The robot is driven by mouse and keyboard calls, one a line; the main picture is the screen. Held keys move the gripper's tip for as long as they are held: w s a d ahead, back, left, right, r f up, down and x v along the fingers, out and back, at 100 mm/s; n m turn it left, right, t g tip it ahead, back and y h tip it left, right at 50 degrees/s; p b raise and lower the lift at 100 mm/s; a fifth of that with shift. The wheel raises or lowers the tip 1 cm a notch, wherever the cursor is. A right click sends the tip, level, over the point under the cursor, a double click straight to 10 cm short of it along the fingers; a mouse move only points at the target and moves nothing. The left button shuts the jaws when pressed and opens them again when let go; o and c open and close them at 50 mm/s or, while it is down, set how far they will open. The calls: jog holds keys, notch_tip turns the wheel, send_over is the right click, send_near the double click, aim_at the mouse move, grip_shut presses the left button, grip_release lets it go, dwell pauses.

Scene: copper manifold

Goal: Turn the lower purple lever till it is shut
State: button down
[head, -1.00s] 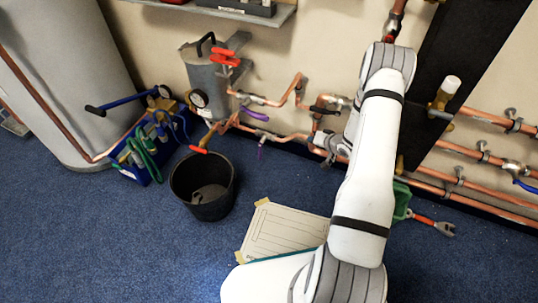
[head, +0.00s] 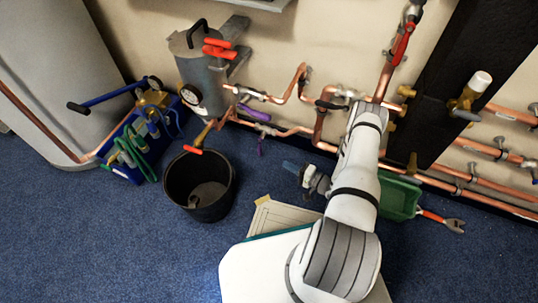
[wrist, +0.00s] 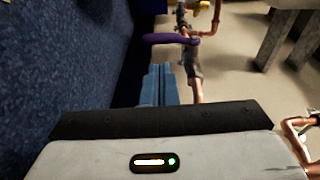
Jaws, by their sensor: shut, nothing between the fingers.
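The lower purple lever (head: 260,146) hangs crosswise from the lower copper pipe, above and right of the black bucket. In the wrist view the purple lever (wrist: 164,39) sticks out leftward from its valve on the pipe, beyond my fingertips. My gripper (head: 290,166) is low over the floor, right of the lever and apart from it. Its blue fingers (wrist: 158,84) are closed together and empty. The upper purple lever (head: 254,114) lies slantwise near its pipe, just above the lower one.
The black bucket (head: 170,185) stands left of my gripper. A grey vessel with a red handle (head: 217,47) is on the wall. Several copper pipes (head: 439,184) run along the wall at right. A green bin (head: 400,198) stands behind my arm. Blue carpet is clear in front of the bucket.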

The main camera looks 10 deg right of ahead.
aim_at(260, 148)
jog(key=b+x, duration=0.3)
jog(key=x, duration=0.7)
jog(key=shift+w+b, duration=0.15)
jog(key=shift+b, duration=0.15)
